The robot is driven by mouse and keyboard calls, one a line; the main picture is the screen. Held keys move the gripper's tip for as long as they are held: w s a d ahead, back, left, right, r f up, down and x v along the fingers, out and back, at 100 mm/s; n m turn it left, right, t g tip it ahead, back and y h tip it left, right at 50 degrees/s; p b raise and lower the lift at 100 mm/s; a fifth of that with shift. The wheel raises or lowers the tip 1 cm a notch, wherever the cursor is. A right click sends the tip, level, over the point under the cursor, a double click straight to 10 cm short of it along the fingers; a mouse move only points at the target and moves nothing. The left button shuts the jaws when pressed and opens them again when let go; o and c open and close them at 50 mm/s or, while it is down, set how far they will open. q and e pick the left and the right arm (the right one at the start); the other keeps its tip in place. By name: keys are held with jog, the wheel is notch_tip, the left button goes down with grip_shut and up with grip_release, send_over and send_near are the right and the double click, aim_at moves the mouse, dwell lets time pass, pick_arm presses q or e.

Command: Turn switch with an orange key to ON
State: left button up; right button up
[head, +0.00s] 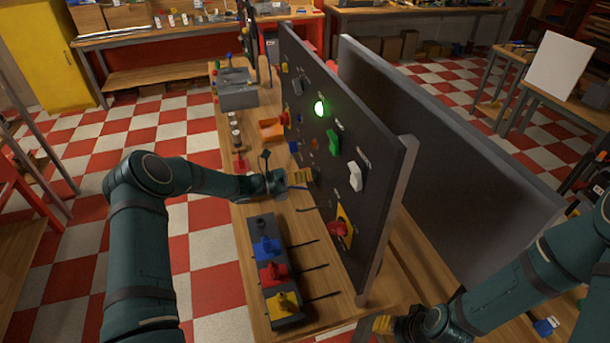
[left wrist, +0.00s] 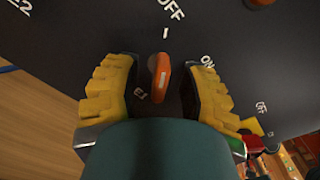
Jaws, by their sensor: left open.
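The orange key switch (left wrist: 160,72) is on the dark panel in the left wrist view. Its handle stands nearly upright in that picture, in line with the tick under OFF; the ON label is to its right. My left gripper (left wrist: 160,92) is open, with one yellow finger on each side of the key and gaps between them. In the head view my left gripper (head: 297,181) is close to the face of the panel (head: 372,130), and I cannot make out the key there. My right gripper (head: 385,325) is low at the right, its fingers mostly hidden.
The panel also carries a lit green lamp (head: 320,108), a green switch (head: 333,142), a white switch (head: 355,176) and a red knob (head: 338,229). A block with blue, red and yellow handles (head: 268,312) stands on the bench nearby. A second dark panel (head: 450,150) stands behind.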

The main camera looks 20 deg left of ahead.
pick_arm(q)
grip_shut()
pick_arm(e)
jog(key=shift+f, duration=0.15)
pick_arm(q)
jog(key=m+b, duration=0.3)
jog(key=shift+f, duration=0.15)
jog(key=m+b, duration=0.8)
jog(key=m, duration=0.2)
jog(key=shift+b, duration=0.4)
jog(key=shift+m+b, duration=1.35)
jog(key=shift+m, duration=0.15)
pick_arm(e)
notch_tip(320, 180, down, 15)
jog(key=s, duration=0.2)
jog(key=shift+a+g, duration=0.4)
pick_arm(q)
jog(key=shift+r, duration=0.2)
